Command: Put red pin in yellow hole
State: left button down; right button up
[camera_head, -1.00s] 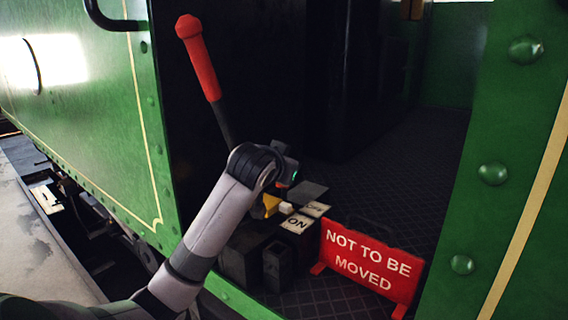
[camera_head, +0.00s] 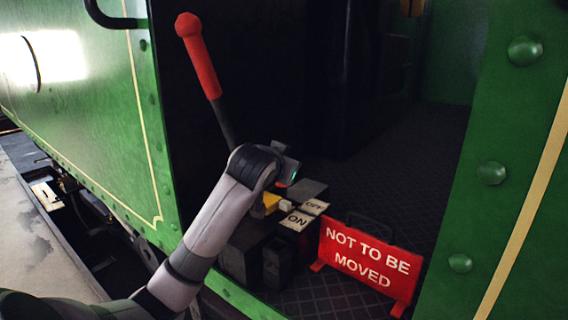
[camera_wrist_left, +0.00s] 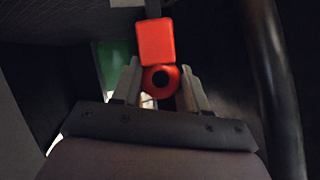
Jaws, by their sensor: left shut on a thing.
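The red pin (camera_wrist_left: 156,42) shows in the left wrist view as a red block with a red ring around a dark hole at its near end. My left gripper (camera_wrist_left: 160,78) is shut on it, a finger on each side of the ring. In the head view my left wrist is over the dark lever base, and the fingers are mostly hidden. A yellow part (camera_head: 271,202) shows just below the wrist, beside the ON plate (camera_head: 297,220). I cannot make out the yellow hole or whether the pin touches it. My right gripper is not in view.
A tall lever with a red handle (camera_head: 197,55) rises behind my left arm. A red sign reading NOT TO BE MOVED (camera_head: 367,262) stands to the right of the base. An OFF plate (camera_head: 315,206) lies beside the ON plate. Green cab panels (camera_head: 520,150) flank the doorway.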

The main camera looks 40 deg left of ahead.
pick_arm(q)
jog(key=shift+f, duration=0.2)
jog(key=shift+f+b, duration=1.3)
jog(key=shift+f, duration=0.95)
jog(key=shift+f, duration=0.15)
jog(key=c, duration=0.5)
grip_release()
jog(key=shift+v, duration=3.6)
